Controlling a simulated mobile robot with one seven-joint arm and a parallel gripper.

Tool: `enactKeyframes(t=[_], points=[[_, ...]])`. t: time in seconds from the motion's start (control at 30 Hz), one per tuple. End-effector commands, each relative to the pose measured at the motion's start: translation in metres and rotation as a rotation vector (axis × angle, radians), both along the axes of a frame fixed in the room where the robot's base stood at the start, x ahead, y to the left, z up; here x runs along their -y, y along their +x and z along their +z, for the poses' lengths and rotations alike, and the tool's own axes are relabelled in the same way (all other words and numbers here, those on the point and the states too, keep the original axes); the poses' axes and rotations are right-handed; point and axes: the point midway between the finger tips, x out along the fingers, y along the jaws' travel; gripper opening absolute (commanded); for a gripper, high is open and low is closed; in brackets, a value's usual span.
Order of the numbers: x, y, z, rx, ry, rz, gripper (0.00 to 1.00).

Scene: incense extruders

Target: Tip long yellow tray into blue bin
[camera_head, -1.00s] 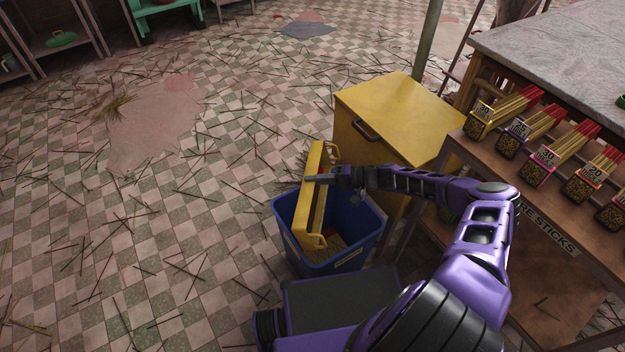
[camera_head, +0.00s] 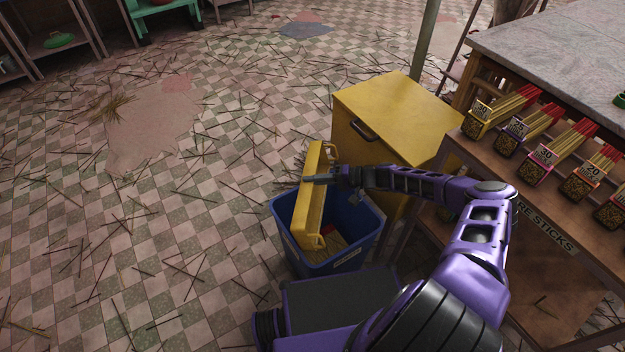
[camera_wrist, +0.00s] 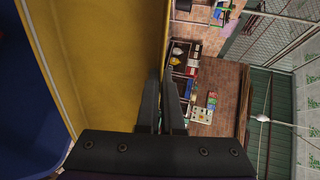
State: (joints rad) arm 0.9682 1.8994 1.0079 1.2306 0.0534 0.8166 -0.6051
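The long yellow tray (camera_head: 312,200) is tipped steeply on its side over the blue bin (camera_head: 345,262), its lower end down inside the bin's opening. My gripper (camera_head: 322,179) is shut on the tray's right-hand wall near the middle of its length. In the wrist view the tray (camera_wrist: 100,60) fills the left half, and its inside looks empty. The fingers (camera_wrist: 162,105) pinch its edge there. The blue bin (camera_wrist: 25,110) shows at the far left of that view. Thin sticks (camera_head: 340,248) lie inside the bin, beside the tray's lower end.
A yellow cabinet (camera_head: 400,115) with a dark handle stands just behind the bin. A shelf stand (camera_head: 570,215) with several boxes of incense sticks is at the right. Many loose sticks lie on the checkered floor (camera_head: 190,250). The floor left of the bin is otherwise free.

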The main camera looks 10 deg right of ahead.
Motion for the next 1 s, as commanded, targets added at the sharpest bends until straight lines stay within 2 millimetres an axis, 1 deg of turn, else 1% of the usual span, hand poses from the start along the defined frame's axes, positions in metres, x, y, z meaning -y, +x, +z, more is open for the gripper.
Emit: enactKeyframes(t=[0.13,0.27,1.0], points=[[0.0,0.0,0.001,-0.001,-0.002,0.0,0.0],[-0.001,0.0,0.007,-0.013,-0.036,0.003,0.0],[-0.002,0.0,0.023,-0.133,-0.403,0.007,0.0]])
